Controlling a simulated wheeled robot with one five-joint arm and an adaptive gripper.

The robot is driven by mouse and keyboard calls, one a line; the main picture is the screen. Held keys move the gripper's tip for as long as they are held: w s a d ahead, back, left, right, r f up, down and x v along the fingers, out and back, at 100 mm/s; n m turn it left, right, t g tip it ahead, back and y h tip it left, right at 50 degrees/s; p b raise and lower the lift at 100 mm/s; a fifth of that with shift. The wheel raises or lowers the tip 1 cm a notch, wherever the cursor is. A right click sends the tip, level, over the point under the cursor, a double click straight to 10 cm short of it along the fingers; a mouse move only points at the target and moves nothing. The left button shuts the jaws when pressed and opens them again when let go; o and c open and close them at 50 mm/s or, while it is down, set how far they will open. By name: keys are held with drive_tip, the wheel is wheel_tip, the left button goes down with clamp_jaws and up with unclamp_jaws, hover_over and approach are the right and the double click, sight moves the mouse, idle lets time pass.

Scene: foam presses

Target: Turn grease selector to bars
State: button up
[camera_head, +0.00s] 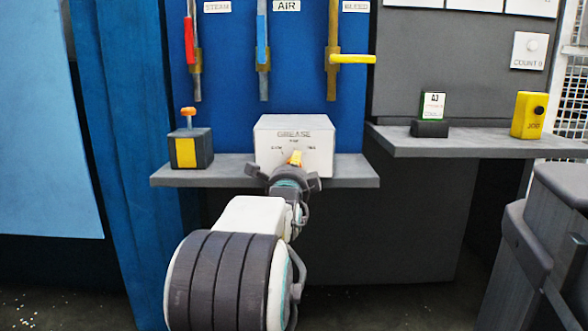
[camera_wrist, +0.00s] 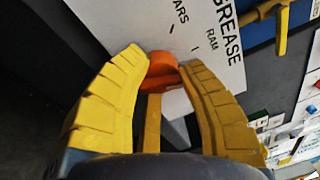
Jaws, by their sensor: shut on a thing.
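The grease selector is a white box (camera_head: 303,136) on a grey shelf, marked GREASE, with RAM at the top of its dial and smaller words at either side. In the wrist view its white face (camera_wrist: 135,25) shows GREASE, RAM and a partly cut-off word ending in ARS. Its orange knob (camera_wrist: 161,72) sits between the yellow fingers of my gripper (camera_wrist: 158,75), which is shut on it. In the head view my gripper (camera_head: 294,160) reaches the box's front and hides most of the knob. I cannot tell which word the knob points at.
On the shelf's left stands a dark box with a yellow face (camera_head: 186,152) and an orange-topped stem. Steam, air and bleed levers (camera_head: 340,58) hang above. A second shelf (camera_head: 480,142) at right holds a small sign and a yellow box (camera_head: 529,114).

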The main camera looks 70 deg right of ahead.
drive_tip(key=shift+n, duration=0.4)
drive_tip(key=o, duration=1.2)
drive_tip(key=v, duration=1.2)
drive_tip(key=shift+w, duration=0.15)
